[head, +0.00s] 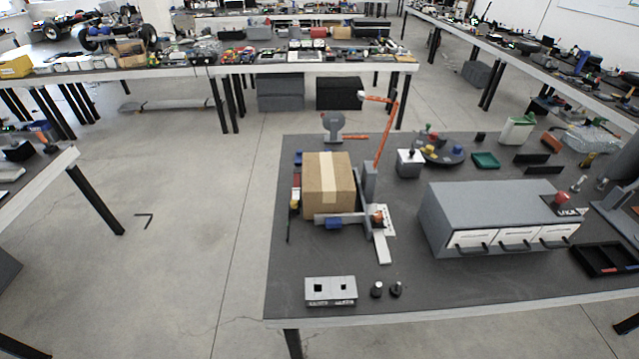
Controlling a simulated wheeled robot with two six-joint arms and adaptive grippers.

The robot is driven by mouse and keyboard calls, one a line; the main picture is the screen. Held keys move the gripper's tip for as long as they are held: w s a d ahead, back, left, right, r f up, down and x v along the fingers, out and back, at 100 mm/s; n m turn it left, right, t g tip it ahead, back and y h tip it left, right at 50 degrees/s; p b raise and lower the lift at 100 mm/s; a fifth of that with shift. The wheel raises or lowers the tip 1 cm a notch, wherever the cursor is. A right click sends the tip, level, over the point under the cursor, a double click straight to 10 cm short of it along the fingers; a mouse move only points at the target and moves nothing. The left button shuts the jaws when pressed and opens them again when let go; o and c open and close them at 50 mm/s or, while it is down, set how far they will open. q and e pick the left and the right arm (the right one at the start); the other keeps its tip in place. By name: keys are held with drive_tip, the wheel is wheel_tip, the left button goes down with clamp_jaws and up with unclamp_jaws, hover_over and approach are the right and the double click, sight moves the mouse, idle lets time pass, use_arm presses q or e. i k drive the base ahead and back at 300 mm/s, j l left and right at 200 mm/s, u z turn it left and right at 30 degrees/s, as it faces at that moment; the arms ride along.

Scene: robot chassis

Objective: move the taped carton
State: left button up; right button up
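The taped carton (314,190) is a brown box with a pale strip of tape over its top and front. It sits at the left part of the dark grey table (440,300), by a grey fixture (370,183) on its right. A grey bar with a blue part (333,224) lies across in front of the carton's base and hides its lower edge. Neither of my grippers shows in the head view.
An orange jointed arm (387,135) rises behind the carton. A grey drawer cabinet (490,210) stands to the right. A light block with two dark holes (331,290) and two black knobs (386,289) are at the front. Bare tabletop lies between.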

sight(329, 186)
drive_tip(key=i+j+z, duration=0.15)
drive_tip(key=j+z, duration=0.15)
drive_tip(key=z, duration=0.15)
drive_tip(key=i+j+z, duration=0.1)
drive_tip(key=j+z, duration=0.65)
drive_tip(key=z, duration=0.15)
